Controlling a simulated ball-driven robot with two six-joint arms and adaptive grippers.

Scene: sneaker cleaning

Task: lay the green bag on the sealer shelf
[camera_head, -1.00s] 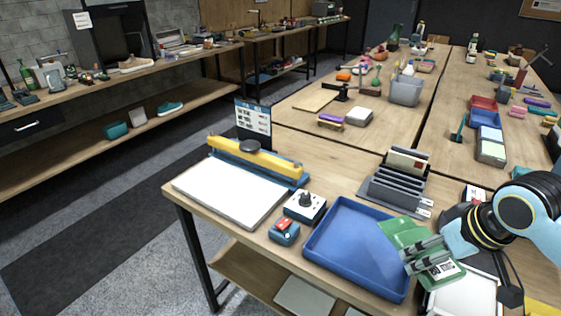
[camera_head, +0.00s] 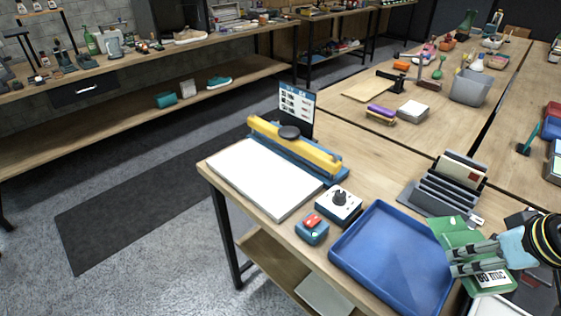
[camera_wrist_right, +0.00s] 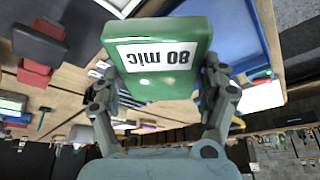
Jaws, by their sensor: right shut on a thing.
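The green bag (camera_head: 459,236) is in my right gripper (camera_head: 455,260), over the right edge of the blue tray (camera_head: 395,252) in the head view. In the right wrist view the bag (camera_wrist_right: 170,85) sits between the fingers of the right gripper (camera_wrist_right: 158,90), its white "80 mic" label facing the camera. The right gripper is shut on it. The sealer has a yellow bar (camera_head: 294,146) with a dark round knob. Its white shelf (camera_head: 265,178) lies flat in front of the bar and is bare. My left gripper is not in view.
Between shelf and tray stand a white box with a black dial (camera_head: 338,205) and a small blue device with a red top (camera_head: 312,230). A grey rack (camera_head: 440,190) stands behind the tray. A small sign (camera_head: 296,103) rises behind the sealer.

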